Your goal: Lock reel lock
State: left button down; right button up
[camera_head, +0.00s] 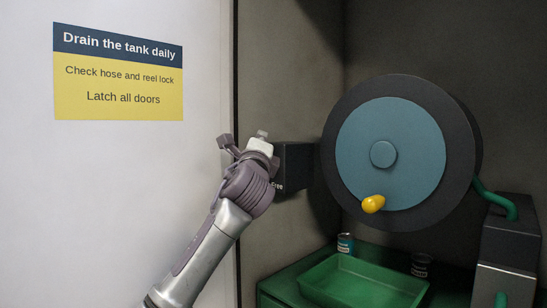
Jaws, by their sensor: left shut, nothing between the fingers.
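The reel lock (295,167) is a dark box on the cabinet's inner wall, left of the hose reel (390,155). The end of the word "Free" shows low on its face. My left gripper (250,146) is in front of the box's left part and hides it. It is shut with nothing held. A pale knob-like piece shows at its tip; I cannot tell whether it belongs to the lock or whether the gripper touches it. The reel has a dark rim, a blue disc and a yellow crank handle (374,204) at lower left. My right gripper is not in view.
A green tray (362,286) sits below the reel, with two small cans (345,243) behind it. A green hose (496,201) runs to a dark box (512,232) at right. A white panel with a sign (118,72) stands at left.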

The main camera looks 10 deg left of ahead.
pick_arm(q)
jog(key=shift+w+a+n+g+y+p, duration=0.4)
jog(key=shift+w+a+n+p, duration=0.2)
jog(key=shift+a+n+p, duration=0.25)
jog(key=shift+a, duration=0.1)
